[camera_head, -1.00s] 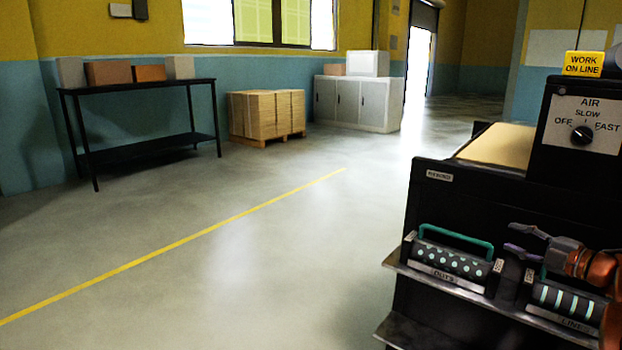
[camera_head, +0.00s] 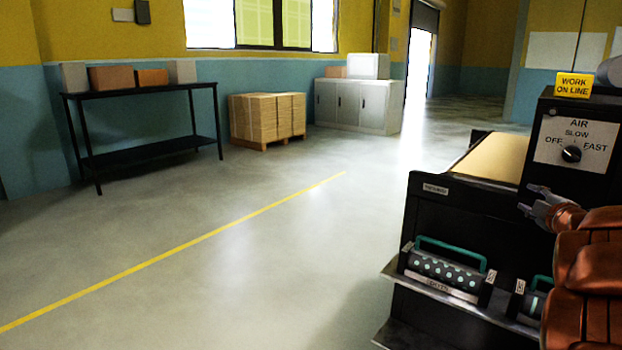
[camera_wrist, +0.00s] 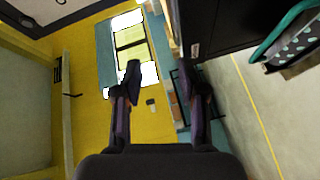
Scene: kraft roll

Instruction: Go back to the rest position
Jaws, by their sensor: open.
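My gripper (camera_head: 538,205) is at the right of the head view, in front of the black machine (camera_head: 470,212) and above its shelf. In the wrist view my gripper (camera_wrist: 160,85) has its two dark fingers apart with nothing between them. The wrist view is tilted and looks out at the wall and window. My orange arm covers part of the machine's right side and most of the striped roller (camera_head: 537,297).
A dotted roller with a green handle (camera_head: 445,272) rests on the machine's shelf (camera_head: 440,298). A control box with an AIR knob (camera_head: 571,154) stands above. A black table (camera_head: 140,92), a pallet of boxes (camera_head: 265,118) and cabinets (camera_head: 352,105) line the wall. The floor at left is clear.

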